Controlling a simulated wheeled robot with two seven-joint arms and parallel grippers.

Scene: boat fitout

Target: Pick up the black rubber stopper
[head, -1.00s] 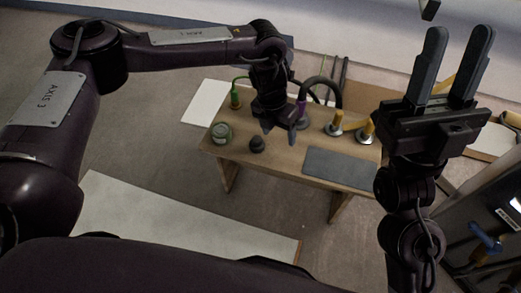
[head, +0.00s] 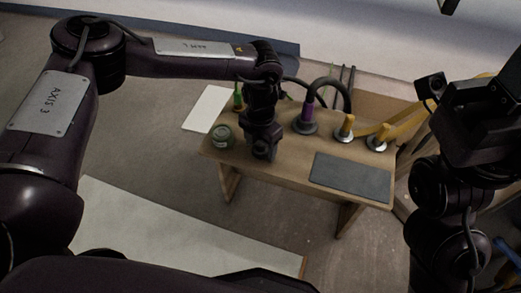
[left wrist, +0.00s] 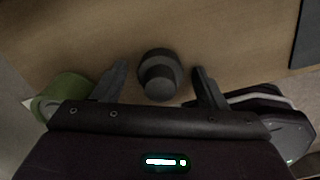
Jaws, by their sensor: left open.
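The black rubber stopper (left wrist: 160,80) shows in the left wrist view as a dark round piece with a narrower knob, standing on the wooden bench (left wrist: 225,35). My left gripper (left wrist: 160,73) is open, with one finger on each side of the stopper in that view; gaps show on both sides. I cannot tell how far above the bench the fingertips are. In the head view my left gripper (head: 262,153) points down over the bench (head: 290,165) and hides the stopper. My right gripper (head: 485,115) is at the right edge, its fingers not clearly visible.
A purple-handled piece (head: 308,115) and yellow-topped pieces (head: 345,128) stand behind and to the right. A grey mat (head: 350,177) lies at the bench's right front.

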